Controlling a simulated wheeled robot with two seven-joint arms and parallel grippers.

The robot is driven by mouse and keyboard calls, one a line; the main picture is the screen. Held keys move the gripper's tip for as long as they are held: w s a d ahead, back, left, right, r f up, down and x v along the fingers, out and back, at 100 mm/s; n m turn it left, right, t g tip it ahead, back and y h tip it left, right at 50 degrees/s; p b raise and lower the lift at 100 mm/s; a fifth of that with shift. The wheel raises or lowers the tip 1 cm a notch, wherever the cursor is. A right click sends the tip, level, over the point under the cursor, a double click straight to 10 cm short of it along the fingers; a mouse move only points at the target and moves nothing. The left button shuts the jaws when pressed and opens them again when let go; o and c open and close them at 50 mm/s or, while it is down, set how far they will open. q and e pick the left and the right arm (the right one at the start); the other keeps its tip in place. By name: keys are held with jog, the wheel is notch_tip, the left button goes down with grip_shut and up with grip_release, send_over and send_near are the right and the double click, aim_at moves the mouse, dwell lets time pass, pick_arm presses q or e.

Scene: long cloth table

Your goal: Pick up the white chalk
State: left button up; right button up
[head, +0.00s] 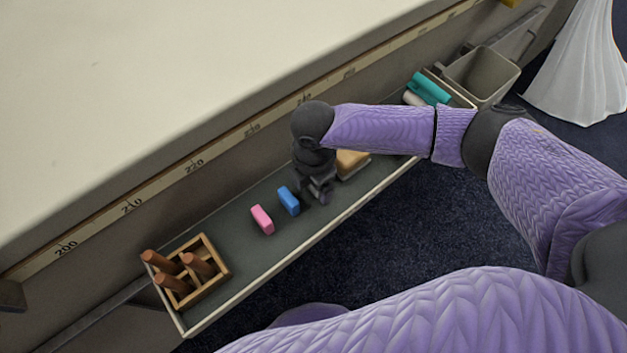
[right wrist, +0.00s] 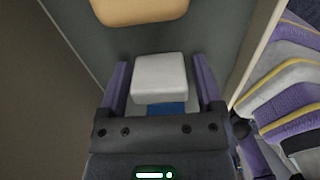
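The white chalk (right wrist: 160,78) is a pale block in the right wrist view, lying on the dark tray floor. My right gripper (right wrist: 163,92) is open, with one purple finger on each side of the chalk and a gap on both sides. In the head view this gripper (head: 316,196) points down into the tray, and the white chalk is hidden by it. A blue chalk (head: 289,201) lies just left of the gripper; it also shows behind the white one in the right wrist view (right wrist: 166,108). A pink chalk (head: 262,219) lies farther left. My left gripper is not in view.
The long narrow tray (head: 262,268) has a raised pale rim. A tan block (head: 352,163) lies just right of the gripper. A wooden box (head: 211,287) with brown cylinders stands at the left end. A teal roll (head: 430,88) and grey bin (head: 482,75) are at the far right.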

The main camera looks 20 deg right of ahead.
jog(key=c, duration=1)
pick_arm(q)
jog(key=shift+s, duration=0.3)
pick_arm(e)
notch_tip(320, 180, up, 10)
jog(key=p, duration=0.5)
jog(key=shift+r, duration=0.1)
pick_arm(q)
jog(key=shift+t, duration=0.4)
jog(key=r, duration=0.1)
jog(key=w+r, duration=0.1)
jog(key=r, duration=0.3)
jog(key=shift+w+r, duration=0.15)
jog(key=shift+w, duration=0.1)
